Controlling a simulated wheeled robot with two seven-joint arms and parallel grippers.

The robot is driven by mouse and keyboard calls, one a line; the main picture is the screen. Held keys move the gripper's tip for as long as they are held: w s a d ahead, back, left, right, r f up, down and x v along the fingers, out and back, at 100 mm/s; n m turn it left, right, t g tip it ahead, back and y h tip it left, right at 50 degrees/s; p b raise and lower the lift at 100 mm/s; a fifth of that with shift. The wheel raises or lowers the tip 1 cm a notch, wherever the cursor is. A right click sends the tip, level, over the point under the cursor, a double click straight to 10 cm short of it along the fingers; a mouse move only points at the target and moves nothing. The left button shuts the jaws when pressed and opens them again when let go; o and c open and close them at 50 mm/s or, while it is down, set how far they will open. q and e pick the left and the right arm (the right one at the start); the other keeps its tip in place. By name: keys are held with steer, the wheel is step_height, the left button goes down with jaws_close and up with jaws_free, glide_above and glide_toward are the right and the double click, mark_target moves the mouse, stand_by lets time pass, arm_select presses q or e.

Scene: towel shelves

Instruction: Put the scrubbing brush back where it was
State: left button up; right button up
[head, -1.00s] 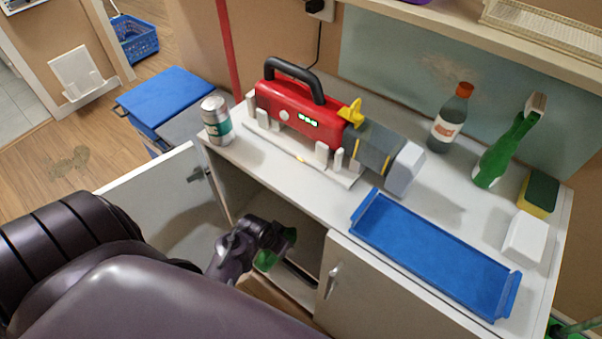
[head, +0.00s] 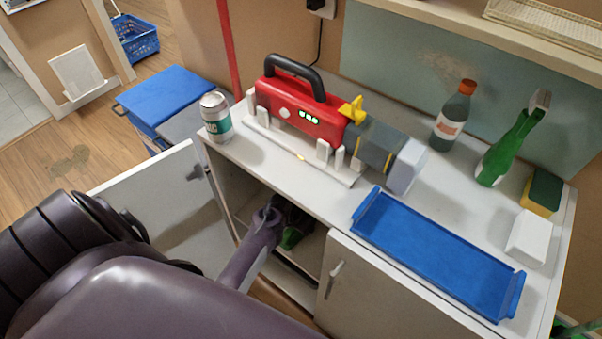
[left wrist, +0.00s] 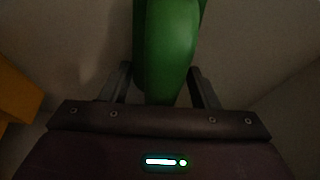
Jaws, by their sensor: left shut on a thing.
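My left gripper (head: 287,226) is inside the open left compartment of the white cabinet (head: 335,195), below the counter top. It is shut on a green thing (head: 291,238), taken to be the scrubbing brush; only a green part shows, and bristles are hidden. In the left wrist view the smooth green body (left wrist: 168,50) sits between the two fingers of the left gripper (left wrist: 165,85) and extends away from them. Whether it touches the compartment floor cannot be told. My right gripper is not in view.
The cabinet's left door (head: 150,205) stands open; the right door (head: 375,285) is shut. On the counter are a can (head: 215,117), a red machine (head: 300,112), a blue tray (head: 435,255), a bottle (head: 452,117), a green upright item (head: 505,150) and a sponge (head: 541,193). An orange thing (left wrist: 14,95) is left in the wrist view.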

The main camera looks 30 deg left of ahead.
arm_select(q)
steer(key=shift+f, duration=0.1)
steer(key=o, duration=1)
steer(key=shift+o, duration=0.2)
steer(key=shift+s+r, duration=0.1)
steer(key=shift+r, duration=0.25)
steer(key=p+v, duration=0.1)
steer(key=v, duration=0.6)
steer(key=shift+p, duration=0.3)
